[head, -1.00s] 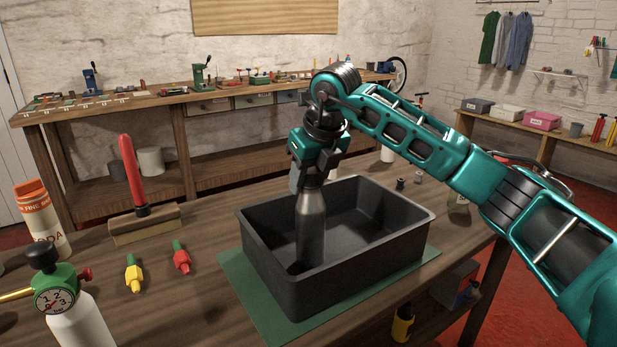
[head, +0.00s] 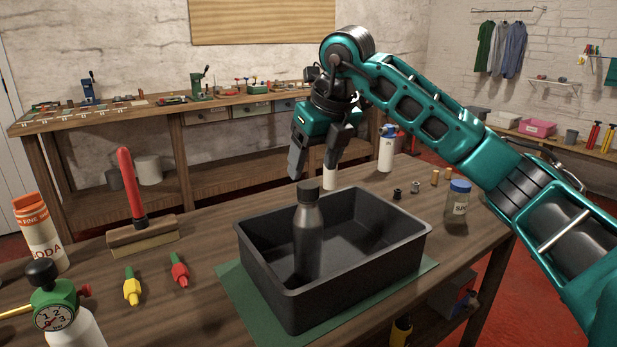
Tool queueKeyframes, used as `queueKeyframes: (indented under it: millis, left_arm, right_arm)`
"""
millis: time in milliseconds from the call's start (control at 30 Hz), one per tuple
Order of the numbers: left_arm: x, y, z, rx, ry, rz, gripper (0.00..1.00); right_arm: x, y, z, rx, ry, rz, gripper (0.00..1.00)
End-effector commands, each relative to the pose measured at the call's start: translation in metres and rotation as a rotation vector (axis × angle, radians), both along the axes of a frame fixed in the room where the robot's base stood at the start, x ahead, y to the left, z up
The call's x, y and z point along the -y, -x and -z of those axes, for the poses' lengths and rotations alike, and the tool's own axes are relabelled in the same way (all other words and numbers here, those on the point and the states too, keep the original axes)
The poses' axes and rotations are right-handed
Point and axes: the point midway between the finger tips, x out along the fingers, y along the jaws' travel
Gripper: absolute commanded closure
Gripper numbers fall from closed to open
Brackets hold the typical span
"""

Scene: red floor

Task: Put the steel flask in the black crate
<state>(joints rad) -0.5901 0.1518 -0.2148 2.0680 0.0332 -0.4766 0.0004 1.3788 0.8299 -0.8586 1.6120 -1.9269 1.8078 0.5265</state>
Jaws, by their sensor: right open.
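The steel flask (head: 308,240), dark grey with a black cap, stands upright inside the black crate (head: 365,275), towards its left side. Its lower end is inside the crate walls. The crate sits on a green mat (head: 262,312) on the wooden bench. My right gripper (head: 314,172) is open and empty above the flask's cap, with its fingers apart and clear of the flask. My left gripper is not in view.
A jar (head: 457,199), small metal parts and a white bottle (head: 387,150) are right and behind.

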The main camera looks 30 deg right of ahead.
Motion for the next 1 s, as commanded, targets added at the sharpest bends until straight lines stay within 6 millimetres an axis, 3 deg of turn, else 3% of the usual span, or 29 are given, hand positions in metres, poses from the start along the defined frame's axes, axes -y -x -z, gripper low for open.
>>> queueKeyframes:
  millis: [100, 300, 1000]
  left_arm:
    - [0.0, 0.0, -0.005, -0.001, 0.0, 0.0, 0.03]
    - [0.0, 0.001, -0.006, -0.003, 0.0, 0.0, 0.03]
    - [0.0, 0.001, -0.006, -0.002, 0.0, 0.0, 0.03]
  right_arm:
    - [0.001, 0.008, -0.022, 0.003, 0.001, 0.0, 0.31]
    - [0.002, 0.016, -0.038, 0.001, 0.0, 0.001, 0.31]
    - [0.002, 0.017, -0.04, 0.0, 0.001, 0.001, 0.31]
